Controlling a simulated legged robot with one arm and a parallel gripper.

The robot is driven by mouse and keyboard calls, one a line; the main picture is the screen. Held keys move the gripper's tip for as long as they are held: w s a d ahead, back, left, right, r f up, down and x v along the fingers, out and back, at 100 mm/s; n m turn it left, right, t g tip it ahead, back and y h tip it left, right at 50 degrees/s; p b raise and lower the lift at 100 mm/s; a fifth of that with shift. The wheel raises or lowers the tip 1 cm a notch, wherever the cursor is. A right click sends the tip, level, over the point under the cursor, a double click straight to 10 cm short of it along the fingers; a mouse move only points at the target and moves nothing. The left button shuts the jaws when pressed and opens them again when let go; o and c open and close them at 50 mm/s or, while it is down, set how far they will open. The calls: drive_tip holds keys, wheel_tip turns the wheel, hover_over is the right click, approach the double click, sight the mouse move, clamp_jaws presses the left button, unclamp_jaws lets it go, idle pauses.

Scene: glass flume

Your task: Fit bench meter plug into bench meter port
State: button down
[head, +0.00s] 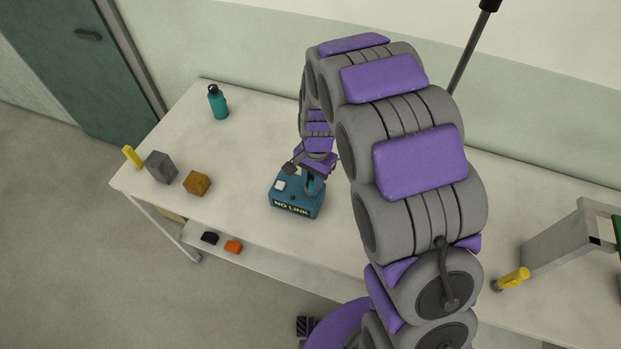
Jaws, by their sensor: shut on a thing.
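The bench meter (296,195) is a blue box on the white bench, with a white square on its top. Its front display reads "NO LINK". My gripper (311,180) is at the right part of the meter's top, pointing down. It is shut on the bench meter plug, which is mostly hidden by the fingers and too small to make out. The bench meter port is hidden under my gripper. I cannot tell whether the plug touches the port or sits above it.
The white bench (240,140) holds a teal bottle (218,102), a grey block (161,167), a brown block (197,183) and a yellow cylinder (132,156). Black and orange (233,246) pieces lie on a lower shelf. A yellow-handled item (513,279) and a grey stand (570,240) are at right.

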sight(311, 179)
drive_tip(key=shift+w+a+f, duration=0.1)
drive_tip(key=shift+w+f, duration=0.1)
drive_tip(key=shift+w, duration=1.25)
wheel_tip(311, 179, down, 3)
drive_tip(key=shift+s+f+b, duration=0.15)
drive_tip(key=shift+f+b, duration=0.05)
drive_tip(key=shift+b, duration=0.25)
drive_tip(key=c, duration=1.4)
unclamp_jaws()
drive_tip(key=o, duration=0.3)
drive_tip(key=shift+f, duration=0.1)
drive_tip(key=shift+o, duration=1)
